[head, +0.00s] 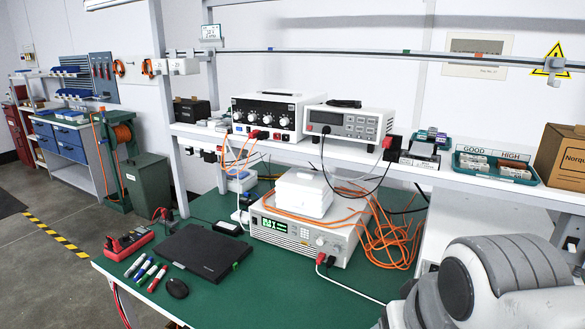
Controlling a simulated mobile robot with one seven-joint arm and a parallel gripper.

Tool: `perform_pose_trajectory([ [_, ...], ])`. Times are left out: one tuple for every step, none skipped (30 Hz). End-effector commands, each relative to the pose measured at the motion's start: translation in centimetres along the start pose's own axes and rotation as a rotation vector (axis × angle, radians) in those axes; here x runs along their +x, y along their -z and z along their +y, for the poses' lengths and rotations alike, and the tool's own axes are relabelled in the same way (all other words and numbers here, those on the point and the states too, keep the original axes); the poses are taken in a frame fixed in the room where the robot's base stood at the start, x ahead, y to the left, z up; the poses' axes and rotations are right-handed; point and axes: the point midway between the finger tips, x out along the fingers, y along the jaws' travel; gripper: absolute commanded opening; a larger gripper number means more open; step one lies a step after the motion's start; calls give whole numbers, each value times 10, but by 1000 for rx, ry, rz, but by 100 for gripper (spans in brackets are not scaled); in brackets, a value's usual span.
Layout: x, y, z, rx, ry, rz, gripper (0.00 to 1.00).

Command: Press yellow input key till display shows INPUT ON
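A bench instrument (268,236) with a lit green display (279,225) stands on the green bench top, under the shelf. The display text is too small to read. I cannot make out a yellow key at this size. My gripper is not in view; only my grey and white arm shows at the lower right.
A white box (300,193) and orange cables (385,235) lie on and beside the lower instrument. The bench front middle is clear, except for a white cable.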

Motion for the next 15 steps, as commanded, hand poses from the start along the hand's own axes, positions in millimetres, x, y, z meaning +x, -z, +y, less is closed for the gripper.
perform_pose_trajectory([
  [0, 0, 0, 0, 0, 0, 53],
  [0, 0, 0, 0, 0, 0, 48],
  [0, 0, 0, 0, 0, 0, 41],
  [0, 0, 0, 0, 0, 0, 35],
  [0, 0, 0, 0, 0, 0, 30],
  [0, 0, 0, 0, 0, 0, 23],
  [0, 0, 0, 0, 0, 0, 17],
  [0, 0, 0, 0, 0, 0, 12],
  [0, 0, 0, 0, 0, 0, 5],
  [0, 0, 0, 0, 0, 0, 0],
  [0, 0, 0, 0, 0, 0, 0],
  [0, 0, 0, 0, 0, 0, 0],
  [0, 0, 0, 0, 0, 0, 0],
  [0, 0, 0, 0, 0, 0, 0],
  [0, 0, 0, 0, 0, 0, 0],
])
